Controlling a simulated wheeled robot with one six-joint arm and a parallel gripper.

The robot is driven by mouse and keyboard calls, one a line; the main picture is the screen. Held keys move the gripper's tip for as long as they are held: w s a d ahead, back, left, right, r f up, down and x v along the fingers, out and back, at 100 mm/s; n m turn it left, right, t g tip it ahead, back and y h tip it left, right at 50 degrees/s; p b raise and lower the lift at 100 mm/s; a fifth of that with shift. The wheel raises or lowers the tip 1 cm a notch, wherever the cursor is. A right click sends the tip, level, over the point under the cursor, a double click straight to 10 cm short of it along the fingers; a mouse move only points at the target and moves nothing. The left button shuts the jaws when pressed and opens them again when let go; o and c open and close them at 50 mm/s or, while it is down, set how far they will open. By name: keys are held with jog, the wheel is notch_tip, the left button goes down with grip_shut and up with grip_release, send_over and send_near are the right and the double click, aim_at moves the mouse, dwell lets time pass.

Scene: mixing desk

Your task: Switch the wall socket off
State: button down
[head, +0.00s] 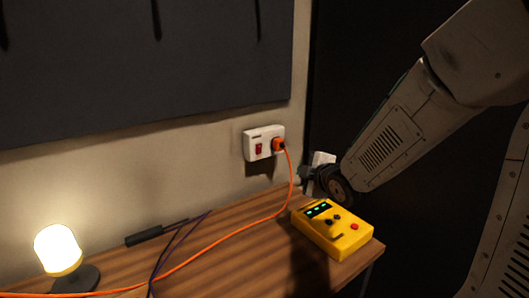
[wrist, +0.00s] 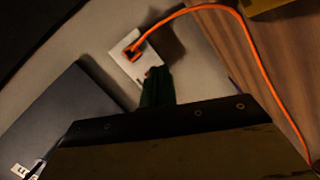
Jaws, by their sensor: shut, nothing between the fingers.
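The white wall socket (head: 251,144) is on the wall above the back of the desk. Its red rocker switch (head: 258,149) is on the left half, and an orange plug (head: 279,144) is in the right half. In the wrist view the socket (wrist: 118,66) and plug (wrist: 132,50) lie just beyond my fingers, which cover part of the socket by the switch. My gripper (head: 306,175) is shut and empty, to the right of and lower than the socket in the head view. I cannot tell the switch's position.
An orange cable (head: 227,233) runs from the plug across the wooden desk (head: 220,262). A yellow box (head: 333,229) with lit green lights stands near the desk's right edge, below my gripper. A glowing lamp (head: 59,250) and a black stick-like tool (head: 146,236) are on the left.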

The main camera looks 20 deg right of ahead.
aim_at(259, 147)
jog(key=w+n+t+y, duration=0.1)
jog(key=n, duration=0.1)
jog(key=a+f+n+t+y, duration=0.1)
jog(key=n+t+y, duration=0.1)
jog(key=w+a+n+t+y, duration=0.1)
jog(key=n+y, duration=0.1)
jog(key=n, duration=0.1)
jog(key=shift+w+a+f+t, duration=0.1)
jog(key=shift+w+f+t, duration=0.05)
jog(key=shift+w+t, duration=0.2)
jog(key=x, duration=1.4)
jog(key=shift+a, duration=0.1)
jog(key=shift+s, duration=0.1)
